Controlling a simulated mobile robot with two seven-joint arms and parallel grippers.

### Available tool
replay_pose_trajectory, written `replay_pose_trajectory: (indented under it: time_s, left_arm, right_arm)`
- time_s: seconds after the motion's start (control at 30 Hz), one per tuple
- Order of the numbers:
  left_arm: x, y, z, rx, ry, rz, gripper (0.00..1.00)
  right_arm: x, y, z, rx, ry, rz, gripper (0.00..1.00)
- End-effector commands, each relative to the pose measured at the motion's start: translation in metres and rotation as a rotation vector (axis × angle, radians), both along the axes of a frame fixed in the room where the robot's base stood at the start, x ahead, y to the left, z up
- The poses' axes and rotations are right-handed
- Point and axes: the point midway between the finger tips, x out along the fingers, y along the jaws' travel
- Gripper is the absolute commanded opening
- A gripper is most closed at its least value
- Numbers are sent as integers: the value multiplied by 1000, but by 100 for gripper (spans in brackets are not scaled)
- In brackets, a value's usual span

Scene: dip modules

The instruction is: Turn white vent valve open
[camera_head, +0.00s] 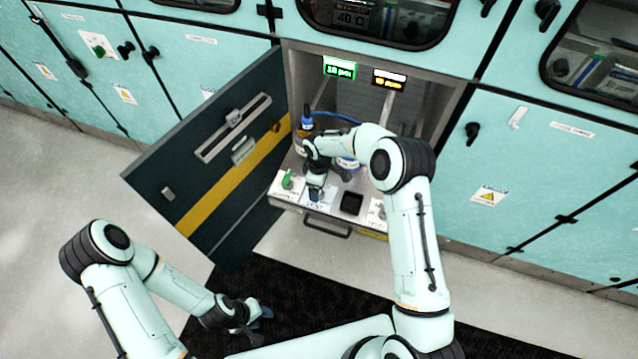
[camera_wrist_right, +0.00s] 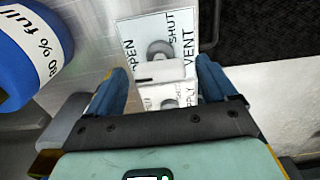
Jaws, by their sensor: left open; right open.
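The vent valve shows in the right wrist view as a white bar handle (camera_wrist_right: 160,71) by a round grey base, on a white plate (camera_wrist_right: 133,50) marked OPEN, SHUT and VENT. The bar lies crosswise in that picture; which mark it points to I cannot tell. My right gripper (camera_wrist_right: 160,66) is open, one blue fingertip on each side of the handle; contact is not visible. In the head view my right gripper (camera_head: 316,191) is over the drawer's front panel and hides the valve. My left gripper (camera_head: 262,314) is open, low over the black mat, away from the panel.
The drawer (camera_head: 330,222) sits in an open cabinet; its dark door (camera_head: 205,165) swings out at left. A green valve (camera_head: 288,181) and a black square (camera_head: 351,203) flank my right gripper. A blue-and-white container (camera_wrist_right: 30,50) is close at left in the wrist view.

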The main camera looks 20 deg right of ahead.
Motion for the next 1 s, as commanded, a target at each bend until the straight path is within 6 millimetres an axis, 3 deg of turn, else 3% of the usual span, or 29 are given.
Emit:
replay_pose_trajectory:
  time_s: [0.23, 0.7, 1.0]
  left_arm:
    - [-1, 0, -1, 0, 1, 0, 43]
    - [1, 0, 1, 0, -1, 0, 43]
    - [2, 0, 2, 0, -2, 0, 43]
  right_arm:
    - [1, 0, 18, 0, -4, 0, 85]
    - [1, 0, 115, 1, -3, 1, 85]
    - [0, 0, 134, 0, 0, 0, 85]
